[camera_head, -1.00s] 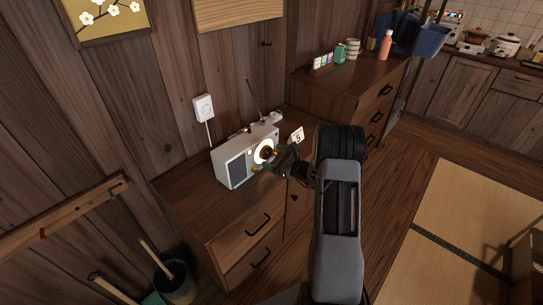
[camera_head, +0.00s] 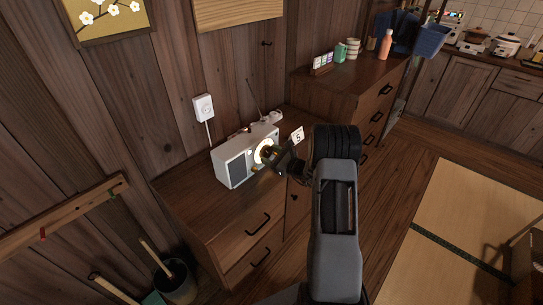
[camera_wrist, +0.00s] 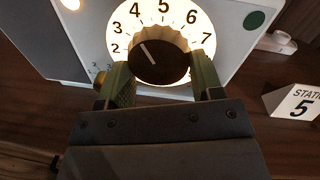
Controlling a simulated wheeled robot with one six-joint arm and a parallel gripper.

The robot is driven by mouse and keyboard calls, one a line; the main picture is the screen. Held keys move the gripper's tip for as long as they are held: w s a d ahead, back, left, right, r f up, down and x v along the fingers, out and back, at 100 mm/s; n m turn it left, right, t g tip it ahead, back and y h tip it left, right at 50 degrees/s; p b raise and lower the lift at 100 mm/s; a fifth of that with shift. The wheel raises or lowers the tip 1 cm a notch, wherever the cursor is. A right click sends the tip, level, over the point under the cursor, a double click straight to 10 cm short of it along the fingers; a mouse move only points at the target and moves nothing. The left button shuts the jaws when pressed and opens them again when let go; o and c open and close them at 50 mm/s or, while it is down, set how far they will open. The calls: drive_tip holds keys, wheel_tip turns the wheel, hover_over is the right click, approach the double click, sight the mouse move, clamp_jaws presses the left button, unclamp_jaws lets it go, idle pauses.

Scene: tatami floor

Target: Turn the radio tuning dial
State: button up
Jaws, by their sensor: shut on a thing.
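The white radio (camera_head: 239,163) with a grey speaker grille stands on the wooden cabinet. Its lit round dial (camera_head: 259,153) is partly hidden behind my gripper (camera_head: 270,155). In the wrist view, the dark tuning knob (camera_wrist: 160,57) sits in front of the glowing number ring (camera_wrist: 127,22). The two green fingers of my gripper (camera_wrist: 158,80) are shut on the knob, one on each side. The knob's white line points up and left, between 3 and 4. A white card (camera_wrist: 297,102) reading "STATI…" and 5 stands right of the radio.
The radio's thin antenna (camera_head: 252,95) rises at its back. A white wall plug (camera_head: 204,108) with a cord is behind it. A taller cabinet (camera_head: 345,85) with cups and an orange bottle (camera_head: 386,46) stands to the right. The cabinet top before the radio is clear.

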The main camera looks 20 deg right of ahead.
drive_tip(key=shift+c, duration=0.5)
drive_tip(key=shift+m, duration=0.9)
drive_tip(key=shift+a+m+t, duration=0.1)
drive_tip(key=shift+m+t, duration=0.2)
drive_tip(key=shift+m, duration=1.7)
drive_tip(key=o, duration=0.9)
drive_tip(key=shift+o, duration=0.2)
drive_tip(key=shift+s+f, duration=0.1)
drive_tip(key=shift+s, duration=0.05)
drive_tip(key=v, duration=1.3)
drive_tip(key=shift+s+d, duration=0.2)
drive_tip(key=shift+d, duration=0.05)
